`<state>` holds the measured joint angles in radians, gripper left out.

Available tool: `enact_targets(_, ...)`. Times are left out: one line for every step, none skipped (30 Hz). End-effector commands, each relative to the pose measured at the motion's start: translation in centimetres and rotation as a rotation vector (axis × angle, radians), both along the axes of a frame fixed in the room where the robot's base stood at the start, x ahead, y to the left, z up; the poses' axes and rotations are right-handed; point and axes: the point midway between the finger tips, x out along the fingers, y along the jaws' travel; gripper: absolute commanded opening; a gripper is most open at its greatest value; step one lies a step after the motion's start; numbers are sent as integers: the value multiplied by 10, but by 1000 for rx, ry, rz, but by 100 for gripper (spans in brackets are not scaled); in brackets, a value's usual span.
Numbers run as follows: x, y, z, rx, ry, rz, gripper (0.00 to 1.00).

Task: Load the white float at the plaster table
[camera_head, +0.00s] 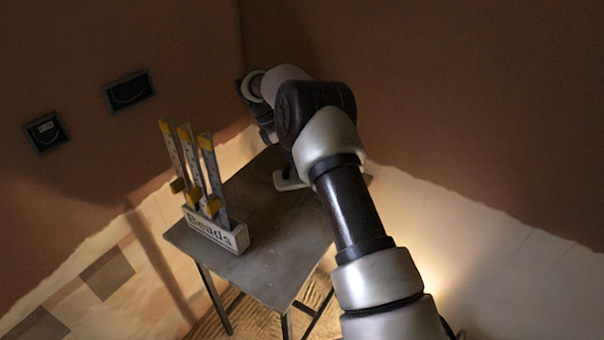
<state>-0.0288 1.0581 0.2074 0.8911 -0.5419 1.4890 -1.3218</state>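The plaster table (262,268) is a small dark grey table on thin legs in the corner of the room. A pale, flat piece (289,182), possibly the white float, shows at the table's far right, partly covered by my arm. The end of my arm with my gripper (268,132) reaches down behind my elbow, over the far end of the table. Its fingers are hidden or too dark to make out, so I cannot tell whether they hold anything. No plaster can be made out on the visible tabletop.
A pale box lettered "Beads" (215,233) stands on the table's left edge, holding three upright metal strips (195,165) with yellow parts. Brown walls close in behind and to the right. Two dark wall boxes (128,92) (46,132) are at left. The front tabletop is bare.

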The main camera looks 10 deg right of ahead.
Motion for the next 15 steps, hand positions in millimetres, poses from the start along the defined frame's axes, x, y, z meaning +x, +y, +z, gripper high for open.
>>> enact_targets(16, 2, 6, 0, -1, 148, 0)
enact_targets(26, 2, 6, -1, -1, 246, 0)
enact_targets(40, 3, 6, 0, -2, 378, 0)
enact_targets(49, 3, 6, -1, -1, 476, 0)
enact_targets(59, 5, 6, 0, -1, 574, 0)
enact_targets(72, 5, 6, 1, -1, 702, 0)
enact_targets(81, 7, 6, 2, -1, 795, 0)
enact_targets(90, 8, 7, 2, 0, 885, 0)
enact_targets(101, 9, 7, 2, -2, 997, 0)
enact_targets(109, 10, 8, 2, -2, 1073, 0)
enact_targets(116, 12, 8, 3, -3, 1144, 0)
enact_targets(124, 13, 9, 4, -2, 1228, 0)
enact_targets(130, 14, 10, 3, -3, 1287, 0)
enact_targets(135, 14, 10, 2, -2, 1335, 0)
enact_targets(140, 15, 11, 4, -4, 1393, 0)
